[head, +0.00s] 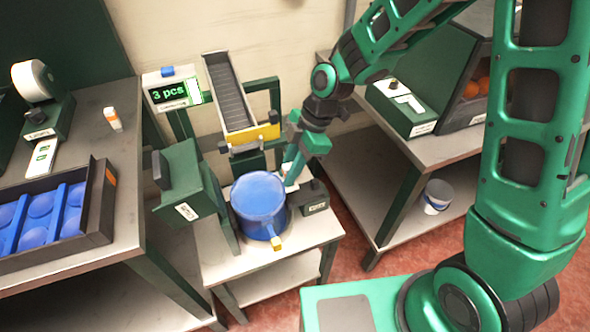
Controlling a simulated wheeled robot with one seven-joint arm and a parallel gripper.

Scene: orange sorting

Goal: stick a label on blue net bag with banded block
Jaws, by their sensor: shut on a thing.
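The blue net bag (259,199) stands upright on the small low table in the middle. A small yellow and white block (277,243) shows at its lower front; its banding is too small to make out. My gripper (289,180) points down at the bag's right upper side, very close to it. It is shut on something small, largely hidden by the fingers. A small white piece (296,171) shows beside the fingers and may be a label. A label roll dispenser (38,90) with a white strip (42,156) is on the left table.
A dark box device (314,197) stands right of the bag, a green panel (186,182) left. A tray of blue rounds (98,205) is at left. A white bucket (437,196) is on the right lower shelf.

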